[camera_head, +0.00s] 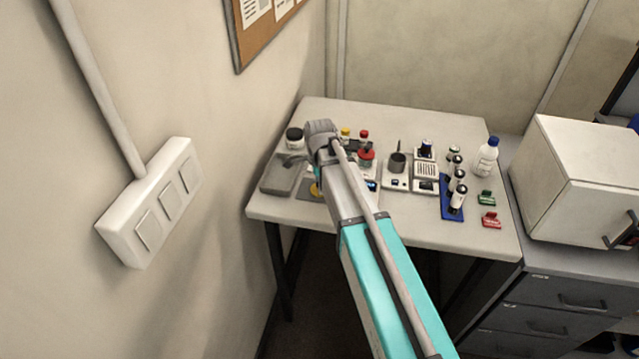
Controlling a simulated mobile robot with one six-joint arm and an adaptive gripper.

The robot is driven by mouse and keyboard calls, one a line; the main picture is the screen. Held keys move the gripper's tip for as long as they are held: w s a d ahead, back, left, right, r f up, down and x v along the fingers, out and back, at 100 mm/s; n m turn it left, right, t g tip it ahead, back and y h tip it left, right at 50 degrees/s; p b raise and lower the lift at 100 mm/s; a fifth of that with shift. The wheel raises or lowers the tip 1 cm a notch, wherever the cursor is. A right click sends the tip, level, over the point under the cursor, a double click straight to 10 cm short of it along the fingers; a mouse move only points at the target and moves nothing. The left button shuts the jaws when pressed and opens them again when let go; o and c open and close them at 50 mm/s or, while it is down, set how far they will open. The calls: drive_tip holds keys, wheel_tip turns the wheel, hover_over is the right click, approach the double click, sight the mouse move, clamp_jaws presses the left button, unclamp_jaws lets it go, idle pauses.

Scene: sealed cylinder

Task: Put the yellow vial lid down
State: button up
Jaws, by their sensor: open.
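A small yellow piece (315,189) shows low on the table, beside my arm, on a dark flat pad (304,194). It looks like the yellow vial lid, but it is partly covered and too small to be sure. Another yellow top (345,132) shows farther back, next to a red-topped item (364,134). My gripper (293,160) is over the left part of the table, near a grey tray (275,181). It is open. Its fingertips are small and hard to make out, and my wrist and forearm hide part of the table.
A blue rack with several vials (452,206), a white bottle (486,157) and green (486,198) and red (491,220) pieces are on the right. The wall is close on the left. The table's front right is clear.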

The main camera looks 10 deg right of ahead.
wheel_tip(320, 180, up, 12)
drive_tip(key=p, duration=1.1)
drive_tip(key=shift+p, duration=0.35)
idle(0.4)
drive_tip(key=s+d+n, duration=0.5)
drive_tip(key=s+n, duration=0.3)
drive_tip(key=s+d+n, duration=0.4)
drive_tip(key=s+n, duration=0.5)
drive_tip(key=shift+s+d, duration=0.15)
drive_tip(key=shift+d, duration=0.2)
wheel_tip(320, 180, down, 2)
drive_tip(key=shift+f+b, duration=0.2)
drive_tip(key=shift+b, duration=1)
